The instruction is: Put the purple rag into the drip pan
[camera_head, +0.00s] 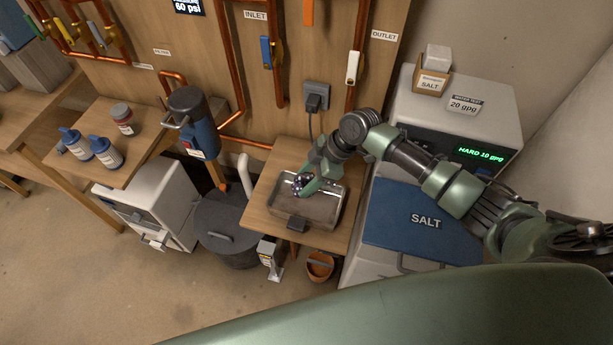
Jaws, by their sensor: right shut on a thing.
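My right gripper (304,184) comes in from the right over the small wooden table. It is shut on the purple rag (299,182), a small dark bundle with pale spots, partly hidden by the fingers. The drip pan (322,207), a shallow grey metal tray, sits on the table under the gripper. The rag shows over the pan's left back part; I cannot tell whether it touches the pan. My left gripper is not in view.
A small black block (298,224) is at the pan's front edge. A blue SALT lid (424,222) and a pale control unit (455,125) stand to the right. A dark lidded bin (225,222) stands left of the table. A terracotta pot (320,266) is below its front edge.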

